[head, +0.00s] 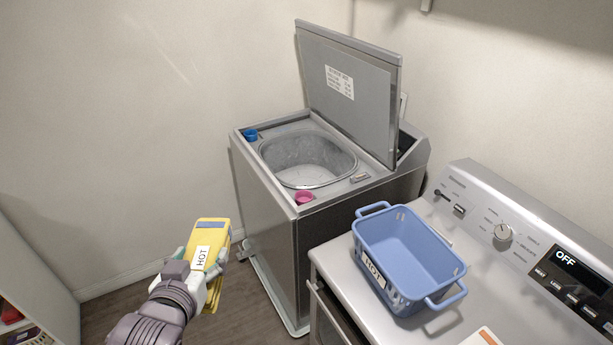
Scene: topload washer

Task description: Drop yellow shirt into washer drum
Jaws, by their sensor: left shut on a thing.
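My left gripper (201,267) is shut on a folded yellow shirt (216,233) that carries a white label reading HOT. It holds the shirt in the air, to the left of the washer and in front of it in the picture. The top-load washer (268,210) is grey, and its lid (350,95) stands open, tilted up at the back. The washer drum (306,160) is open from above, and what I see of it looks empty. The shirt is apart from the washer's opening. My right gripper is not in view.
A blue basket (408,250) with a HOT label stands on a silver appliance (335,262) at the right; its inside looks empty. A blue cap (250,134) and a pink cup (304,197) sit on the washer's top. White shelving (35,265) stands at the left. Floor is bare between.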

